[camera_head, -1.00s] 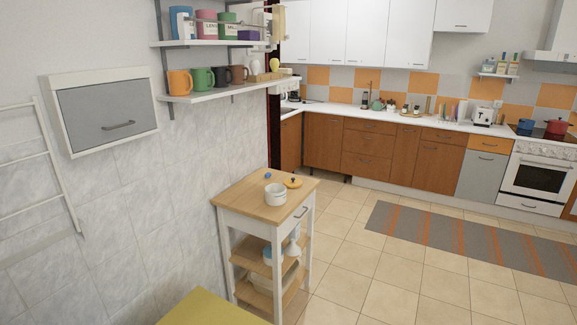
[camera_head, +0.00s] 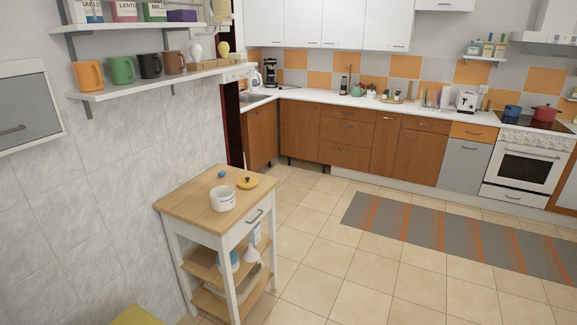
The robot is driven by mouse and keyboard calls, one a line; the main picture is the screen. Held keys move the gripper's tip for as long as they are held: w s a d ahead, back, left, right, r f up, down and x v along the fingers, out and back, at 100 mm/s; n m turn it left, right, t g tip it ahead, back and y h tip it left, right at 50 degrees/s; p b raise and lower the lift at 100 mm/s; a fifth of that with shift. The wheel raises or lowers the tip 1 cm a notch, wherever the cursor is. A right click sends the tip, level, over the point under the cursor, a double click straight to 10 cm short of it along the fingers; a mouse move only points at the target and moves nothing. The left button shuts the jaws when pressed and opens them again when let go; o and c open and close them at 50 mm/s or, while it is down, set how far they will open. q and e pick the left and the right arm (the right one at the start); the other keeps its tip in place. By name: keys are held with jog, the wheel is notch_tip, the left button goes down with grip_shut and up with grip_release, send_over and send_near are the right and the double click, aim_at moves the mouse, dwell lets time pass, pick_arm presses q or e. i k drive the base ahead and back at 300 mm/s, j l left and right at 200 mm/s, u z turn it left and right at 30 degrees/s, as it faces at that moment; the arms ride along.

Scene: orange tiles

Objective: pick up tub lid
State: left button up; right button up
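A yellow round lid with a dark knob (camera_head: 247,183) lies flat on the wooden top of a small white kitchen trolley (camera_head: 185,203). A white tub (camera_head: 222,198), seemingly uncovered, stands in front of it and to its left. A small blue object (camera_head: 222,174) lies behind the tub; it is too small to make out. I cannot tell which of these is the tub lid. Neither of my grippers shows in the head view.
Wall shelves with mugs (camera_head: 121,70) hang at the left, beside a grey-fronted wall cabinet (camera_head: 28,112). A yellow surface (camera_head: 138,316) edges in at the bottom. Tiled floor (camera_head: 318,245) is free right of the trolley, with a striped rug (camera_head: 450,236) beyond.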

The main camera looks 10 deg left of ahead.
aim_at(248, 182)
jog(key=i+l+z, duration=0.15)
jog(key=i, duration=0.3)
jog(key=i+l+z, duration=0.1)
jog(key=i, duration=0.4)
jog(key=i+l+z, duration=0.15)
jog(key=i, duration=0.3)
jog(key=i+u, duration=0.85)
jog(key=i+l+u, duration=0.15)
jog(key=i+u, duration=0.15)
jog(key=u, duration=0.15)
jog(key=i+u, duration=0.7)
jog(key=u, duration=0.2)
jog(key=i+l+u, duration=0.2)
jog(key=u, duration=0.3)
jog(key=i, duration=0.1)
